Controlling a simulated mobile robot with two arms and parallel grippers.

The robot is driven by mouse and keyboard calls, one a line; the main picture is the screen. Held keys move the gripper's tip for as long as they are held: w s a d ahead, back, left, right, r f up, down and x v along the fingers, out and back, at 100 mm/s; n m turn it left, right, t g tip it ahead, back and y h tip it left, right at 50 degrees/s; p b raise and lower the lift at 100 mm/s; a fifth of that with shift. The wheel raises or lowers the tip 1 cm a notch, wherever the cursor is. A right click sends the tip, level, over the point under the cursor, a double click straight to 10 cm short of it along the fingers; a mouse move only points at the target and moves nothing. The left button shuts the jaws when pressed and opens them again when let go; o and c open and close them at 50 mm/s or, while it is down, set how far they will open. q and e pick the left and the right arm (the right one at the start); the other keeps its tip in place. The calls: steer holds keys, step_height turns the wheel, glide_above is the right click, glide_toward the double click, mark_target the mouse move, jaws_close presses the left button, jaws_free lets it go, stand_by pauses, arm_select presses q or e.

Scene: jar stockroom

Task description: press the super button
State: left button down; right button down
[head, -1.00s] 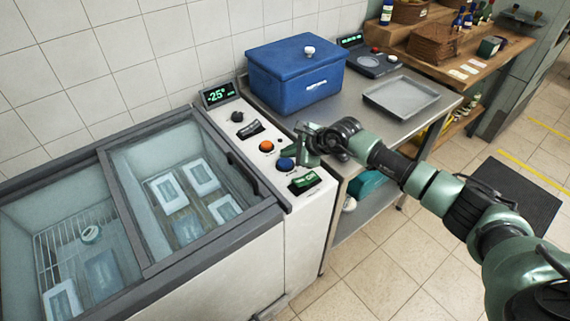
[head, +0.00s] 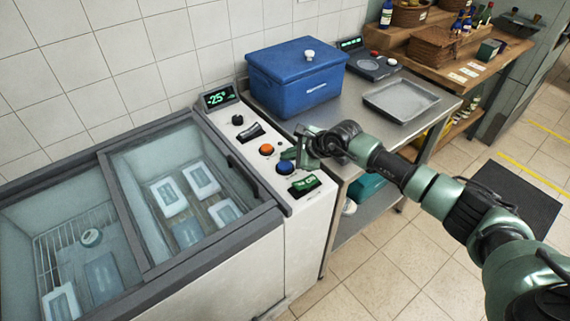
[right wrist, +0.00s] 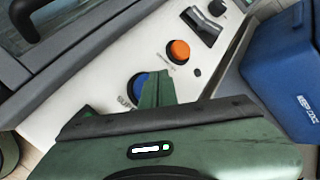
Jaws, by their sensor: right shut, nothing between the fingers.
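The freezer's white control panel (head: 255,157) carries an orange button (head: 266,149) and a blue button (head: 285,167). Both also show in the right wrist view, the orange button (right wrist: 178,50) clear and the blue button (right wrist: 138,88) partly hidden by my finger. Dark lettering stands beside the blue button, too small and slanted to read surely. My right gripper (head: 291,155) is shut and empty, its tips over the panel close to the blue button. In the right wrist view the fingers (right wrist: 157,82) overlap the blue button's right edge; I cannot tell whether they touch. My left gripper is out of view.
A temperature display (head: 218,97), a black knob (head: 238,120), a dark switch (head: 250,132) and a green-lit rocker (head: 305,185) share the panel. The glass-lidded freezer (head: 185,185) is at left. A blue box (head: 295,80) and a metal tray (head: 400,98) stand on the steel table.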

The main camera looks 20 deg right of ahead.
mark_target(288, 166)
steer(key=shift+f, duration=0.15)
stand_by(0.8)
steer(key=shift+f+b, duration=0.25)
steer(key=shift+b, duration=0.3)
steer(key=shift+f+b, duration=0.6)
stand_by(0.4)
steer(key=shift+r, duration=0.1)
steer(key=shift+r+p, duration=0.55)
steer(key=shift+r, duration=0.3)
steer(key=shift+r, duration=0.15)
steer(key=shift+r+p, duration=1.45)
steer(key=shift+r, duration=1)
steer(key=shift+f, duration=0.1)
